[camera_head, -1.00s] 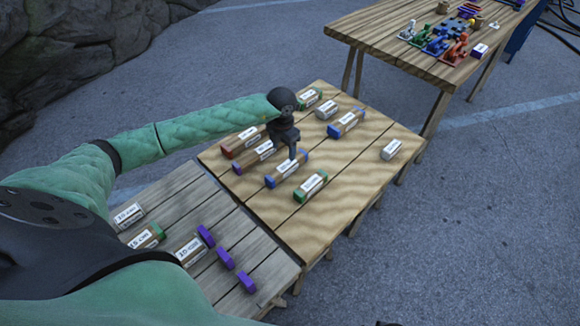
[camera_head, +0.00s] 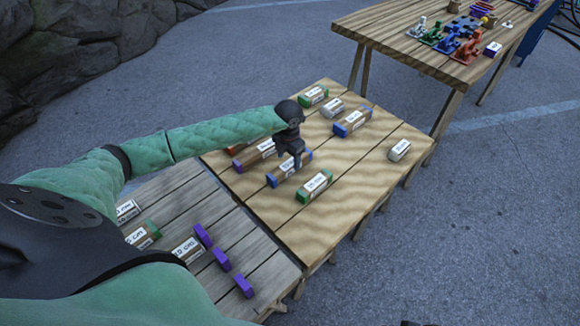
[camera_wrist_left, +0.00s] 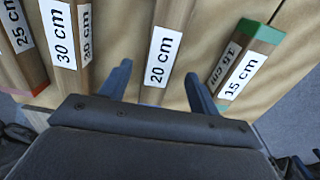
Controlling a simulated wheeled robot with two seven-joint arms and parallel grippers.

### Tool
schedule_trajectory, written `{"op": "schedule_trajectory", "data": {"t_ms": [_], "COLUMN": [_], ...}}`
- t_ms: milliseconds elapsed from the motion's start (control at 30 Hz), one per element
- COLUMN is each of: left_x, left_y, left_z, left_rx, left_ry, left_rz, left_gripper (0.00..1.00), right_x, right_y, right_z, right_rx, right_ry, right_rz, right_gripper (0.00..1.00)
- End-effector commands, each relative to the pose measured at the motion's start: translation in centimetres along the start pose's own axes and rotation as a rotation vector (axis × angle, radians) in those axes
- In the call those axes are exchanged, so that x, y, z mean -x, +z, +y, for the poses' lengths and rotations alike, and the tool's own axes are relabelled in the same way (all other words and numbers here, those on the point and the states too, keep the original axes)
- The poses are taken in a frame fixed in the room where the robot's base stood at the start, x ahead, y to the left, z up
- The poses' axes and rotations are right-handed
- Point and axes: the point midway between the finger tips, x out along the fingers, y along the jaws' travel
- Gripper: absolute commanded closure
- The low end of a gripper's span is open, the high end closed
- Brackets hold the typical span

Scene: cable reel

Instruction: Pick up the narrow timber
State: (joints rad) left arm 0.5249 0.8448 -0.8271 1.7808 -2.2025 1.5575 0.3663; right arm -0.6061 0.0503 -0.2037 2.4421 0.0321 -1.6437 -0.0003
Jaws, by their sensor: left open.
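Several labelled timbers with coloured ends lie on the pale wooden table (camera_head: 335,215). My left gripper (camera_wrist_left: 158,85) is open, with its two fingers on either side of a timber marked 20 cm (camera_wrist_left: 160,58), which also shows in the head view (camera_head: 276,181) with blue ends. The fingers are apart from each other and nothing is gripped. In the wrist view, timbers marked 30 cm (camera_wrist_left: 68,45) and 25 cm (camera_wrist_left: 22,45) lie to the left. A green-ended timber marked 15 cm (camera_wrist_left: 240,62) lies to the right. I cannot tell which timber counts as the narrow one.
A grey slatted table (camera_head: 190,195) adjoins at the lower left, with more labelled pieces and purple blocks (camera_head: 221,259). Another blue-ended timber (camera_head: 353,122) and a small pale block (camera_head: 399,150) lie farther right. A back table (camera_head: 400,50) holds coloured items.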

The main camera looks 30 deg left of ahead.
Motion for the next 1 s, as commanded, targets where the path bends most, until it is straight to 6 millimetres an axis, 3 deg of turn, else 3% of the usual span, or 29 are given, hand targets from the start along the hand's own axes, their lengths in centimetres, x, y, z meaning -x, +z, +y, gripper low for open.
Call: {"op": "schedule_trajectory", "data": {"t_ms": [233, 300, 433, 733, 1000], "left_x": [-2.9, -3.7, -4.7, -5.0, -5.0], "left_y": [0.8, 0.8, 0.8, 0.8, 0.8], "left_z": [0.0, 0.1, 0.1, 0.1, 0.1], "left_rx": [0.002, 0.001, 0.001, 0.0, 0.001], "left_ry": [-0.003, -0.001, 0.0, 0.0, 0.0], "left_rz": [0.002, 0.001, 0.0, -0.001, -0.001], "left_gripper": [0.38, 0.38, 0.38, 0.38, 0.89], "right_x": [2.0, 0.5, -0.7, -1.2, -1.1], "right_y": [0.5, 0.4, 0.3, 0.2, 0.2], "right_z": [1.2, 1.3, 1.4, 1.4, 1.4], "right_rx": [-0.018, -0.016, -0.016, -0.016, -0.016], "right_ry": [0.03, 0.03, 0.031, 0.031, 0.031], "right_rz": [-0.05, -0.05, -0.05, -0.048, -0.047], "right_gripper": [0.38, 0.38, 0.38, 0.38, 0.38]}}
